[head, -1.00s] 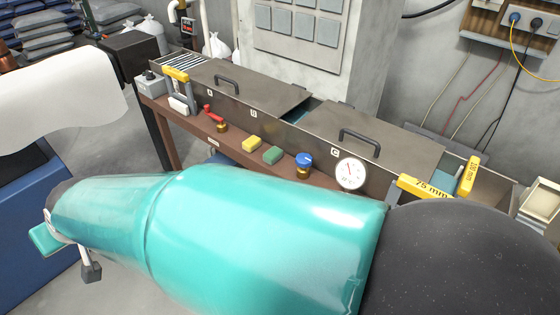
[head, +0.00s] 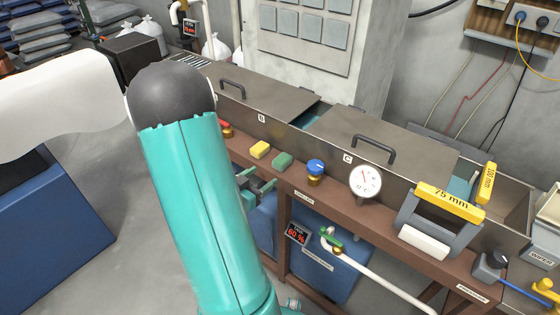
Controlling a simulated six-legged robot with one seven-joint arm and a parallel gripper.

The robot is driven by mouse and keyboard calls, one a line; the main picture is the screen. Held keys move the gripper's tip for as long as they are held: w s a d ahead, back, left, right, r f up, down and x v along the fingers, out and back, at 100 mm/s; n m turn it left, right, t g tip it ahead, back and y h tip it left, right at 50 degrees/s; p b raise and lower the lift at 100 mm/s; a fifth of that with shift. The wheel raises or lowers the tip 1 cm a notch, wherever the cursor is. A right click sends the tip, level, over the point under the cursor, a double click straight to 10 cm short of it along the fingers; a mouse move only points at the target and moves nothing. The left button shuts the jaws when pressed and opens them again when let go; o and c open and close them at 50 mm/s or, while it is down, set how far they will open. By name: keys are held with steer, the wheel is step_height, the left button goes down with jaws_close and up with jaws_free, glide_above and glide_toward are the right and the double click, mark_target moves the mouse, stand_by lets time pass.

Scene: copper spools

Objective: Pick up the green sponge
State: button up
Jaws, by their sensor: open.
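My gripper (head: 258,180) shows partly beyond my teal arm link, with two teal fingers spread apart. It is open and empty, in front of the ledge and just below and left of the green sponge in the picture, apart from it as far as I can tell. The rest of the gripper is hidden behind my arm.
A blue-topped brass valve (head: 315,172) stands right of the green sponge, and a round gauge (head: 365,181) is further right. Behind the ledge rises the tank wall (head: 300,148).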

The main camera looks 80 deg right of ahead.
glide_toward(286, 155)
steer(key=d, duration=0.1)
steer(key=s+d+f, duration=0.2)
steer(key=d, duration=0.1)
steer(key=shift+f, duration=0.2)
steer(key=shift+r+x, duration=0.15)
steer(key=shift+x, duration=1.15)
steer(key=shift+r+x, duration=0.15)
steer(key=shift+x, duration=1.2)
steer(key=c, duration=1)
steer(key=shift+r, duration=0.1)
steer(key=shift+c, duration=0.2)
